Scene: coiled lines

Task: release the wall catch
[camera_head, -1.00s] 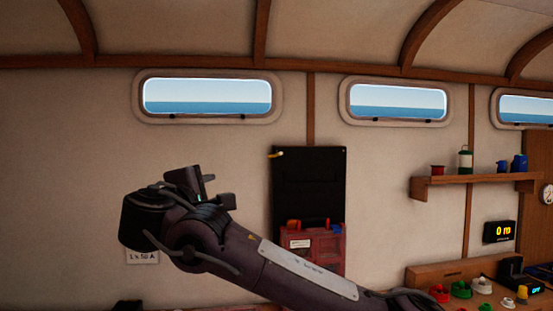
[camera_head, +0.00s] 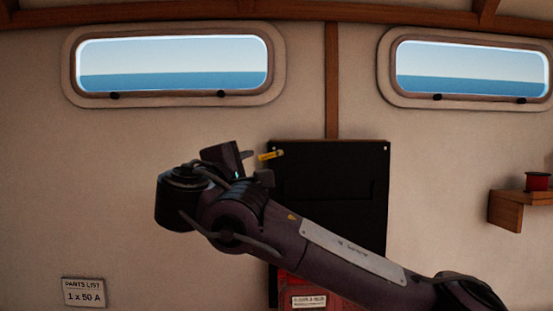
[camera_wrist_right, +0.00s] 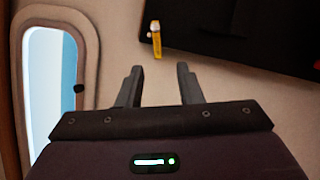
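A small yellow catch (camera_head: 270,155) sticks out at the upper left edge of a black wall panel (camera_head: 330,185). In the right wrist view the yellow catch (camera_wrist_right: 156,40) hangs beside the dark panel's edge, ahead of the fingers. My right gripper (camera_head: 256,167) is close to the catch, just left of and below it in the head view. In the right wrist view my right gripper (camera_wrist_right: 160,84) is open, with nothing between its two fingers; the catch lies beyond the fingertips. My right arm hides the panel's lower left part. My left gripper is not in view.
Two windows (camera_head: 172,70) are set in the wall above. A red pouch (camera_head: 308,292) shows partly below my arm. A wooden shelf (camera_head: 507,210) with a red spool (camera_head: 537,181) is at the right. A parts list sign (camera_head: 84,292) is at lower left.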

